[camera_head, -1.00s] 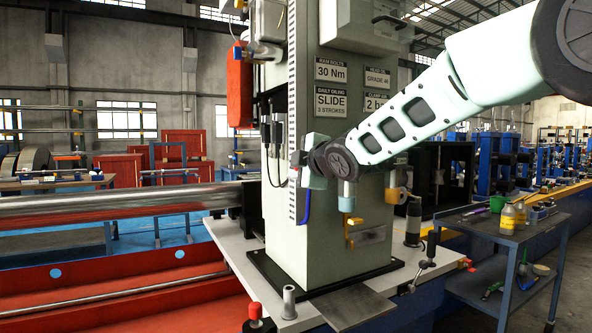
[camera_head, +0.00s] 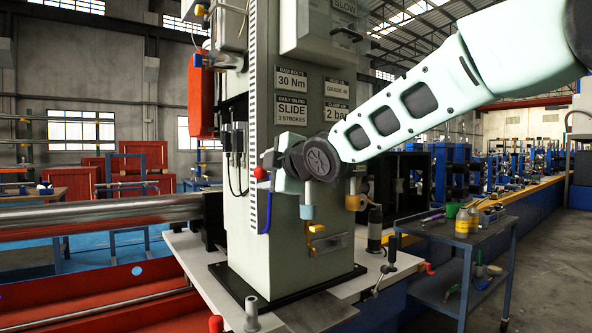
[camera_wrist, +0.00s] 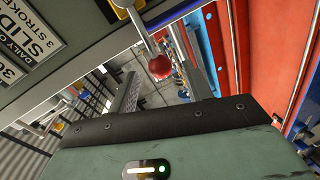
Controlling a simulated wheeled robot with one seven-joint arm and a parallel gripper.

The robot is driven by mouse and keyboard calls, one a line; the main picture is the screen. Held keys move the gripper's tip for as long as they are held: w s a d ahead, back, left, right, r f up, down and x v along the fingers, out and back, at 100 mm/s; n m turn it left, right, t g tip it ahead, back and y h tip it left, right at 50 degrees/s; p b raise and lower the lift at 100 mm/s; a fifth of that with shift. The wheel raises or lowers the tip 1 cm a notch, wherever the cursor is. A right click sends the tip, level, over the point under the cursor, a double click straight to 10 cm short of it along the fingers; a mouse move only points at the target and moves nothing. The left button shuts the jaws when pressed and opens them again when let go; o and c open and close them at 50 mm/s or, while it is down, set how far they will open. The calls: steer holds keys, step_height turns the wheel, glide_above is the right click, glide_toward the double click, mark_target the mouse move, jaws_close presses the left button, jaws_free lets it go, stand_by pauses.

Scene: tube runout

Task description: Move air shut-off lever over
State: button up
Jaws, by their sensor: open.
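The air shut-off lever shows in the wrist view as a thin metal rod ending in a red ball knob (camera_wrist: 159,68). Its rod rises to a yellow fitting (camera_wrist: 122,6) at the top edge. My gripper (camera_wrist: 157,60) is open, with one finger on each side of the knob in this picture. The knob looks apart from both fingers; its depth relative to the fingertips is hard to tell. In the head view the red knob (camera_head: 260,174) shows just left of my gripper (camera_head: 270,161), at the machine column's left edge. The rest of the lever is hidden there.
The pale green column (camera_head: 290,235) with instruction plates stands close beside my gripper. A blue hooked handle (camera_head: 265,220) and yellow fitting (camera_head: 314,233) are below. A grey cart (camera_head: 440,235) with bottles stands right. Open floor lies far right.

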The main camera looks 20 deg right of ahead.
steer(key=b+v, duration=0.3)
steer(key=v, duration=0.8)
steer(key=shift+s+d, duration=0.15)
steer(key=shift+s, duration=0.2)
steer(key=s+a+f+m+g, duration=0.2)
steer(key=s+a+f+g, duration=0.25)
steer(key=f, duration=0.55)
steer(key=s+a+f+m+g, duration=0.3)
steer(key=s+f, duration=0.2)
steer(key=f, duration=0.6)
steer(key=s+d+f+m+g+h, duration=0.2)
steer(key=s+f+m+g, duration=0.15)
steer(key=s+f, duration=0.55)
steer(key=s+d+f+m+g+h, duration=0.2)
steer(key=s+f+m+g, duration=0.15)
steer(key=s+f, duration=0.55)
step_height(320, 180, up, 21)
steer(key=s+p, duration=0.2)
steer(key=p, duration=1.6)
steer(key=shift+s+a+r+n+p, duration=0.2)
steer(key=shift+a+n+p, duration=0.1)
steer(key=shift+p, duration=0.1)
